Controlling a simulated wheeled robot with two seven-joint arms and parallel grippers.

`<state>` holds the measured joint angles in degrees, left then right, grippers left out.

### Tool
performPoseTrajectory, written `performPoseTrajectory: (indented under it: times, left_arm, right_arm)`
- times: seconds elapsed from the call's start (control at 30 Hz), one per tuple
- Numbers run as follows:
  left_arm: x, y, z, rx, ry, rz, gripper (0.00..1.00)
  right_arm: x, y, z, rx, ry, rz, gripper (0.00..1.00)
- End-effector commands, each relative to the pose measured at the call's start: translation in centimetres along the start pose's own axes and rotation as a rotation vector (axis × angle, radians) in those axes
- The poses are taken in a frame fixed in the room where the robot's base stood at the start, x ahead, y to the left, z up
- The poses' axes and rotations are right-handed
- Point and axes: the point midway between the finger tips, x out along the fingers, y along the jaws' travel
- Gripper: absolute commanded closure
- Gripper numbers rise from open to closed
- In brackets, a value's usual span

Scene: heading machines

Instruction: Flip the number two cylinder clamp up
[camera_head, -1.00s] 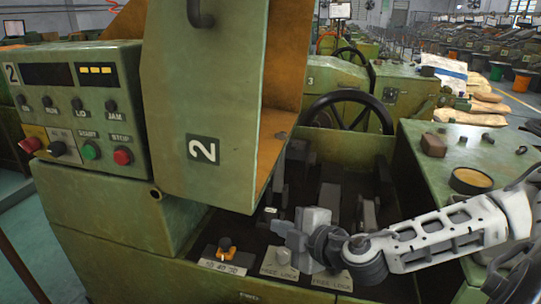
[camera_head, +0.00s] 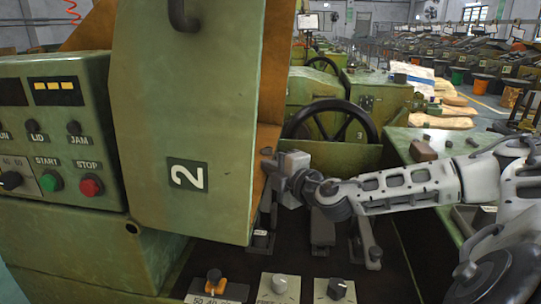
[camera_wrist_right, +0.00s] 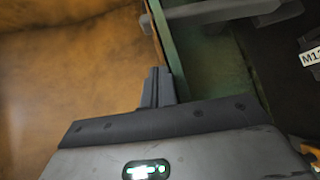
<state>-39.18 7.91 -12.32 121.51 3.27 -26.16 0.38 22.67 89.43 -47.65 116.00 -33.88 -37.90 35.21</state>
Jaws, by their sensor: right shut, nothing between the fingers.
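The machine marked 2 has a raised green lid (camera_head: 150,120) with an orange-brown inner side, which fills the left of the right wrist view (camera_wrist_right: 70,60). Several dark grey levers stand in the bay beneath and right of it, including one lever (camera_head: 322,230) and another (camera_head: 370,245). I cannot tell which is the number two cylinder clamp. My right gripper (camera_head: 272,160) is at the lid's right edge, above the levers. Its shut, empty fingers also show in the right wrist view (camera_wrist_right: 158,88); contact with the lid is unclear. My left gripper is out of view.
A control box (camera_head: 55,130) with buttons is at the left. Three knobs line the front, including an orange-based one (camera_head: 214,282). A black handwheel (camera_head: 330,120) stands behind the bay. A green bench with a brown block (camera_head: 423,150) is at the right.

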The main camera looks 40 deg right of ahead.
Motion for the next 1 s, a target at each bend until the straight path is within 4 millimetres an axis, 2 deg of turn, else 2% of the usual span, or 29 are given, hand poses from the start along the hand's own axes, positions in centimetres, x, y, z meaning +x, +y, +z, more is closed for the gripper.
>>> performPoseTrajectory:
  times: [0.03,0.1,0.3,0.73,1.0]
  left_arm:
    - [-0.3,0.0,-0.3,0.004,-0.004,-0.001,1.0]
    - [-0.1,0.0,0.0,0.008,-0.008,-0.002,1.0]
    - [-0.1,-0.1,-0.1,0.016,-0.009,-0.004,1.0]
    - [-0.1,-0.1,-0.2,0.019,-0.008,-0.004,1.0]
    - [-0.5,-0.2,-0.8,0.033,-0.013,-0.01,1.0]
  right_arm:
    - [0.9,0.3,-0.1,0.008,0.001,0.002,1.0]
    - [1.7,0.2,0.9,-0.001,-0.002,0.002,1.0]
    - [3.2,0.1,2.4,0.0,-0.001,0.001,1.0]
    - [3.6,0.0,2.8,0.001,0.001,-0.001,1.0]
    - [5.1,0.3,4.5,0.059,-0.004,-0.058,1.0]
